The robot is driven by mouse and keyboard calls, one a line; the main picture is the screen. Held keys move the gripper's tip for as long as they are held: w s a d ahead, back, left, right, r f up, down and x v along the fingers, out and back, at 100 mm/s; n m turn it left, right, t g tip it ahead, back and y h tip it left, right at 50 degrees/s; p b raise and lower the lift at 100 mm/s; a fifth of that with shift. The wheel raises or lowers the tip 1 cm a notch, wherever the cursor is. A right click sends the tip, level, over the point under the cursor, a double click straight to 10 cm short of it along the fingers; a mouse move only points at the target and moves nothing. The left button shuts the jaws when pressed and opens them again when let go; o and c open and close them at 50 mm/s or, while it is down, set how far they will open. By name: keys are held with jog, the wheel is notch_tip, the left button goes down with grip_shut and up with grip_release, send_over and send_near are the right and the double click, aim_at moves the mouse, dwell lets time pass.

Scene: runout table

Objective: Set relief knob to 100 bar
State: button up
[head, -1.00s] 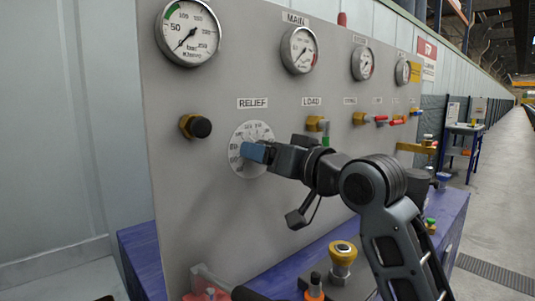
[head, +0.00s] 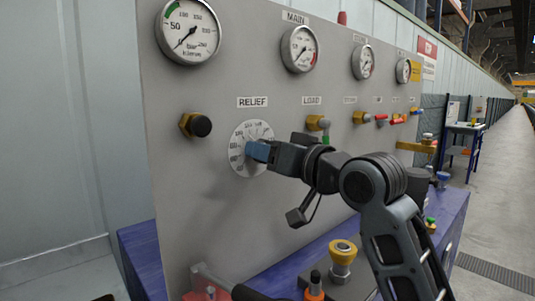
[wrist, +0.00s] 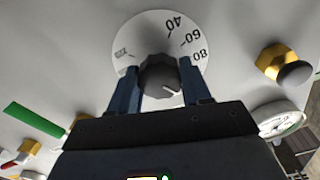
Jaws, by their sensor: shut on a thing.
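The relief knob is a dark grey round knob (wrist: 162,76) with a white pointer line on its face, seen in the wrist view. It stands in front of a white dial (wrist: 145,32) with 40, 60 and 80 readable; other marks are small or hidden. The pointer line slants toward the lower right, past the 80 side, where my gripper covers the scale. My gripper (wrist: 160,80) is shut on the knob, one blue finger on each side. In the head view my gripper (head: 258,151) meets the dial (head: 240,163) under the RELIEF label (head: 252,102); the knob is hidden there.
A pressure gauge (head: 188,32) sits above the dial, its needle near the low end. A black-capped brass fitting (head: 195,125) is left of the dial. The LOAD valve (head: 318,123) is to the right. Fittings stand on the blue bench (head: 147,250) below.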

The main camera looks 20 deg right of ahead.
jog(key=shift+f+n+b, duration=0.25)
jog(key=shift+n+b, duration=0.45)
jog(key=shift+n, duration=1.1)
jog(key=o, duration=1)
jog(key=shift+r, duration=0.1)
jog(key=shift+o, duration=0.2)
jog(key=v, duration=0.7)
jog(key=shift+s, duration=0.35)
jog(key=shift+d+r, duration=0.1)
